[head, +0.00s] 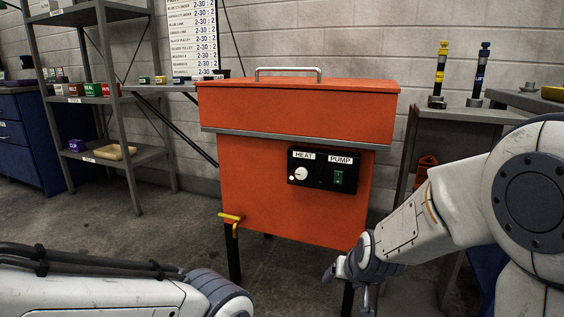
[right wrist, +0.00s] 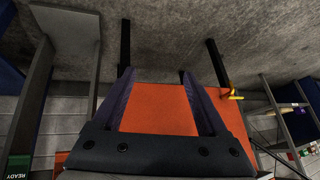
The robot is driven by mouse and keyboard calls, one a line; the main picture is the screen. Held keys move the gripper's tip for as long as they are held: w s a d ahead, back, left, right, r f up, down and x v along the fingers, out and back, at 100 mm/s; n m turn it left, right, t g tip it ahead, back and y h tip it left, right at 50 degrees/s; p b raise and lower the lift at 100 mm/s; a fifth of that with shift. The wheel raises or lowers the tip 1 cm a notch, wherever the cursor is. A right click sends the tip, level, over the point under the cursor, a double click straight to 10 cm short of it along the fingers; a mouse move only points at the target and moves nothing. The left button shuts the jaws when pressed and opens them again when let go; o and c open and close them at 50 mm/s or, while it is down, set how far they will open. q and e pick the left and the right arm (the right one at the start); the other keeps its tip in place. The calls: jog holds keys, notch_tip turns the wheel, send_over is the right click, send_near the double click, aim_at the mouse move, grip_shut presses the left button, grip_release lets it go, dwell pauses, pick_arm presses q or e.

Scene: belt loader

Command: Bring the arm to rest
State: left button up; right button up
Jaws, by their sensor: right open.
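My right arm (head: 440,215) reaches in from the right in the head view. Its gripper (head: 347,289) hangs low in front of the lower right part of the orange washer cabinet (head: 270,195). In the right wrist view the two fingers of this gripper (right wrist: 157,73) stand apart with nothing between them, and the orange cabinet shows behind them. I cannot tell the exact gap between the fingers and the cabinet. My left arm (head: 100,292) lies along the bottom left of the head view. Its gripper is outside the picture.
The cabinet has a heat and pump panel (head: 325,171), a lid handle (head: 288,70) and a yellow tap (head: 231,218). A grey shelf (head: 125,130) with small boxes stands left. Floor left of the cabinet is clear.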

jog(key=s+d+f+n+g, duration=0.1)
jog(key=s+d+f+g, duration=0.1)
jog(key=s, duration=0.4)
jog(key=s+d+f+n+g, duration=0.1)
jog(key=s+d+f+g, duration=0.1)
jog(key=s, duration=0.5)
jog(key=s+a+r+n+g+p, duration=0.1)
jog(key=s+a+r+n+p, duration=0.3)
jog(key=s+a+r+p, duration=0.45)
jog(key=s+a+r+n+g+p, duration=0.25)
jog(key=s+a+r+p, duration=0.3)
jog(key=r, duration=0.55)
notch_tip(320, 180, up, 36)
jog(key=d+p, duration=0.1)
jog(key=p, duration=3.4)
jog(key=shift+s+t+p, duration=0.25)
jog(key=shift+t+p, duration=0.1)
jog(key=shift+n, duration=0.25)
